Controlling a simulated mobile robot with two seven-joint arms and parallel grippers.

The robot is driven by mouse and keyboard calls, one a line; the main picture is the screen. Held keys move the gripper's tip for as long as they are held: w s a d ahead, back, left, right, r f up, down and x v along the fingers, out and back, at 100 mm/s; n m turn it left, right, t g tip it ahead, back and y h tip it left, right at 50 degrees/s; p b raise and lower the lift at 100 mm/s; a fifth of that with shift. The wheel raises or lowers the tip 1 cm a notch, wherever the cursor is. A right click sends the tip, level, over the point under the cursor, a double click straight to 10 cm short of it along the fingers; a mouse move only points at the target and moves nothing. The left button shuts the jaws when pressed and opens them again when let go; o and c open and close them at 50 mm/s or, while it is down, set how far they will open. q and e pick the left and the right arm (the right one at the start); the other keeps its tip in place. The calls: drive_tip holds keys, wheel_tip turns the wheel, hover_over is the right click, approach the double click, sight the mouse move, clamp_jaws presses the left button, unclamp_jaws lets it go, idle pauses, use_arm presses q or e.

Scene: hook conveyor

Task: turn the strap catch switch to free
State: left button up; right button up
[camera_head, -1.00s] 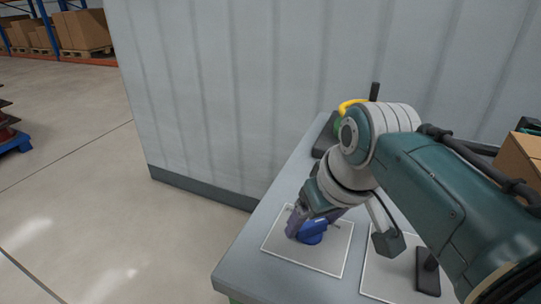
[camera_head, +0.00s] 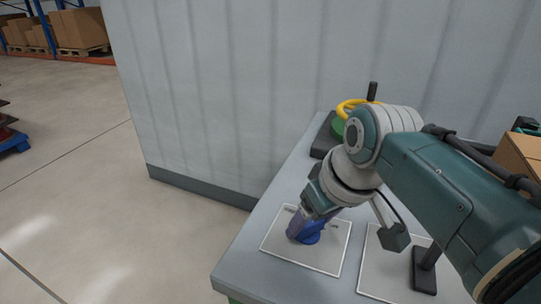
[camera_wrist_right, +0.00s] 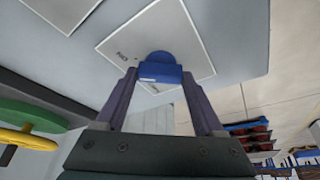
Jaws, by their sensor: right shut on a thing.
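The blue switch knob (camera_head: 309,238) sits on a pale square plate (camera_head: 320,262) near the front left of the grey bench top. My right gripper (camera_head: 311,223) reaches down onto it and is shut on the knob. In the right wrist view, the knob (camera_wrist_right: 160,70) lies between the two fingers, one on each side, with a small white mark on its face. Small dark lettering stands on the plate beside it, too small to read surely. The fingers partly hide the knob in the head view. My left gripper is not in view.
Behind my arm are a yellow ring (camera_head: 349,105) and a green part on a dark base. A cardboard box (camera_head: 520,155) stands at right.

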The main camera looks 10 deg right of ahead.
drive_tip(key=shift+d+n, duration=0.1)
drive_tip(key=shift+n, duration=0.7)
drive_tip(key=shift+w+n+g+y, duration=0.1)
drive_tip(key=shift+n+g+y, duration=0.35)
drive_tip(key=shift+n, duration=0.45)
drive_tip(key=shift+d+f+n+y, duration=0.1)
drive_tip(key=shift+n+y, duration=0.25)
drive_tip(key=shift+n, duration=0.55)
drive_tip(key=shift+f+n+g+b, duration=0.1)
drive_tip(key=shift+n+g+b, duration=0.25)
drive_tip(key=shift+n+b, duration=0.45)
drive_tip(key=n+g+b, duration=0.1)
drive_tip(key=n+b, duration=0.2)
drive_tip(key=b, duration=0.1)
drive_tip(key=n+g+y+b, duration=0.1)
drive_tip(key=n+b, duration=0.2)
drive_tip(key=b, duration=0.1)
drive_tip(key=n+g+b, duration=0.1)
drive_tip(key=n+b, duration=0.2)
drive_tip(key=b, duration=0.1)
drive_tip(key=shift+w+f, duration=0.1)
drive_tip(key=shift+w, duration=0.2)
drive_tip(key=shift+r+n+g+b, duration=0.25)
drive_tip(key=shift+n+g+b, duration=0.15)
drive_tip(key=shift+n+b, duration=0.3)
